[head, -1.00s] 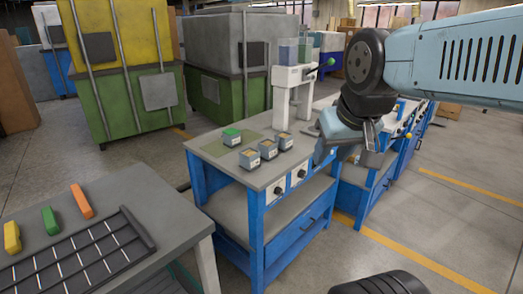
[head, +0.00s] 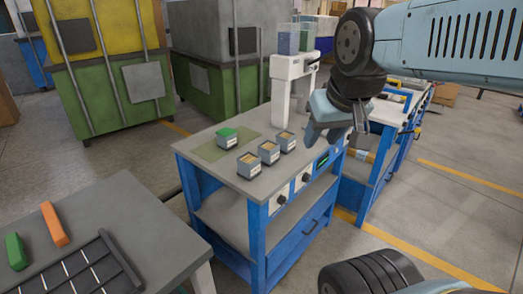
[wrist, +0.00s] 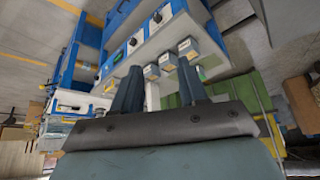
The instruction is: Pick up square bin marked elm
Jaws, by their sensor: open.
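Three small square grey bins with light tan contents stand in a row on the blue-framed workbench: a front one (head: 249,171), a middle one (head: 268,157) and a back one (head: 286,145). A fourth bin with a green top (head: 227,144) stands behind them to the left. Their labels are too small to read, so I cannot tell which is marked elm. My gripper (head: 319,130) is open and empty, to the right of the bins and apart from them. In the wrist view, bins (wrist: 187,50) show beyond my open fingers (wrist: 159,68).
The workbench top (head: 215,172) has free room left of the bins. A white dispenser stand (head: 291,75) rises at its back. A grey table (head: 150,225) with a dark rack (head: 80,275), a green block and an orange block stands at the front left.

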